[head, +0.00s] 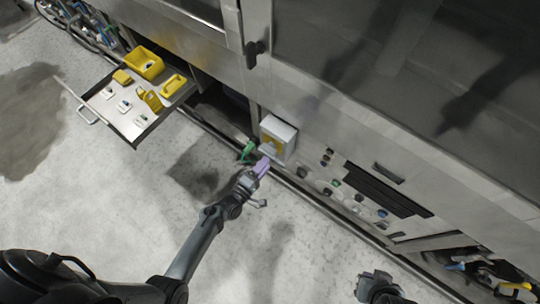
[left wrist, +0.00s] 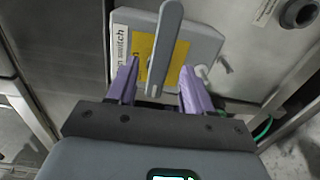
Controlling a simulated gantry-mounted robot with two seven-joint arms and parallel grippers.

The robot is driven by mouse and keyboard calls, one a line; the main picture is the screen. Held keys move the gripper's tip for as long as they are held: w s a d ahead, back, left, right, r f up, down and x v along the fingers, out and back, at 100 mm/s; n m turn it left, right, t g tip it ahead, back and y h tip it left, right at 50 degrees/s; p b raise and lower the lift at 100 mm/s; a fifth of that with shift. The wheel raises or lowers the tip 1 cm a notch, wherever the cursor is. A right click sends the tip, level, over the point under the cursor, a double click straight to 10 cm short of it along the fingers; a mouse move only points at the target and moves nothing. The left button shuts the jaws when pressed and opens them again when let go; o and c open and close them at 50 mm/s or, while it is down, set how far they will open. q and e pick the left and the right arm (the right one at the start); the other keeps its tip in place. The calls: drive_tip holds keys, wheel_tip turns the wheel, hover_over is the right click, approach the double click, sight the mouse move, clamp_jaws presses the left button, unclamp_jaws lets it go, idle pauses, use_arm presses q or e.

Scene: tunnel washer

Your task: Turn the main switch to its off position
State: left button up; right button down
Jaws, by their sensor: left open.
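The main switch (head: 279,136) is a light grey box with a yellow plate on the machine front. In the left wrist view its grey lever (left wrist: 166,42) crosses the yellow plate (left wrist: 145,50), and a label strip reading "switch" runs along the box's left edge. My left gripper (head: 263,167) is right in front of the switch, with its purple fingers apart. In the left wrist view the lever's lower end shows between the fingers, with gaps on both sides; contact is not visible. My right gripper (head: 372,286) is at the bottom edge, its fingers unclear.
An open drawer (head: 128,120) with yellow parts sticks out at the upper left. A green item (head: 248,151) is close to the left of the switch. Knobs and buttons (head: 335,183) line the panel to the right. The floor in front is clear.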

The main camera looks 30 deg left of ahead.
use_arm(q)
drive_tip(key=s, duration=0.3)
drive_tip(key=s+p, duration=0.1)
drive_tip(key=shift+s+a, duration=0.2)
drive_tip(key=shift+a, duration=0.2)
drive_tip(key=shift+s, duration=0.1)
